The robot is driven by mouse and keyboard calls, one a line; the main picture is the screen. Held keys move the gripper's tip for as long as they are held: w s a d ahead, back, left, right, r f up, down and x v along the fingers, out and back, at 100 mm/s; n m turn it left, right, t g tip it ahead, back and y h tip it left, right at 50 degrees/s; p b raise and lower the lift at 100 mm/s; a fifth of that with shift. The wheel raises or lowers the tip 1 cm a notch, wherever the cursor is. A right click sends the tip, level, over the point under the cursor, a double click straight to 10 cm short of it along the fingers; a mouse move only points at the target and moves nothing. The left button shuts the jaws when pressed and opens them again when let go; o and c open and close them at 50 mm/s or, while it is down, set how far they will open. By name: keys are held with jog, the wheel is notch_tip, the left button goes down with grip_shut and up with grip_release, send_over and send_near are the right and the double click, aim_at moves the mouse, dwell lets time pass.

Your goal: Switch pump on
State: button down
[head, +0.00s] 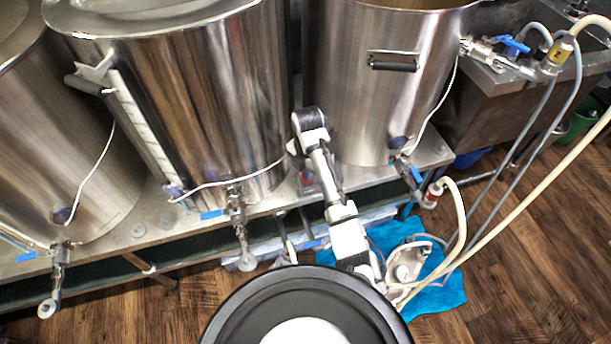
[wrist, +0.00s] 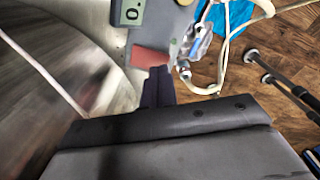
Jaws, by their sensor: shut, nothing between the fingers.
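In the head view my arm reaches to the gap between two steel kettles, where a small reddish patch shows; my fingertips are not clear there. The pump (head: 405,268) sits on a blue cloth (head: 440,293) on the floor, with hoses attached.
The middle kettle (head: 222,105) and right kettle (head: 385,120) stand close on both sides of my arm, on a metal bench (head: 130,232). Valves with blue handles stick out in front. Pale hoses (head: 520,200) run across the right side. Wood floor is open at the lower right.

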jog(key=shift+f, duration=0.25)
jog(key=shift+f+b, duration=0.6)
jog(key=shift+f, duration=0.15)
jog(key=shift+r, duration=0.1)
notch_tip(320, 180, up, 6)
jog(key=p, duration=0.5)
